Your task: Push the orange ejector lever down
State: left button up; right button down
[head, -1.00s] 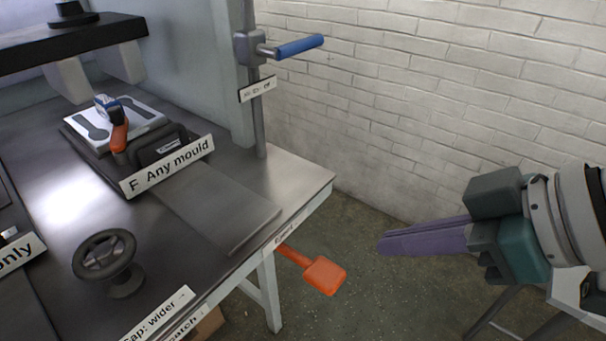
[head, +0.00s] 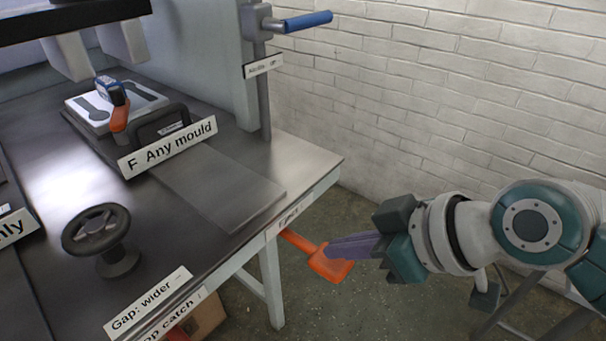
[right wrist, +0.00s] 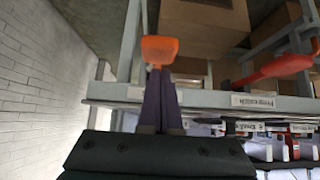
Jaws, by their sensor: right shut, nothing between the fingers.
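The orange ejector lever (head: 328,264) sticks out from under the right edge of the press table, below the "Eject" label (head: 290,216). Its flat paddle also shows in the right wrist view (right wrist: 160,49). My right gripper (head: 328,248) is shut and empty. In the right wrist view (right wrist: 158,72) the fingertips end at the paddle's near edge. I cannot tell whether they touch it. My left gripper is not in view.
The press table (head: 300,165) carries a black handwheel (head: 97,232) and a mould (head: 90,112) behind the "Any mould" sign (head: 170,147). A blue-handled lever (head: 305,21) stands at the back. A white brick wall (head: 420,100) is behind. Cardboard boxes (right wrist: 205,27) show under the table.

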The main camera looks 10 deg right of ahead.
jog(key=shift+f, duration=0.6)
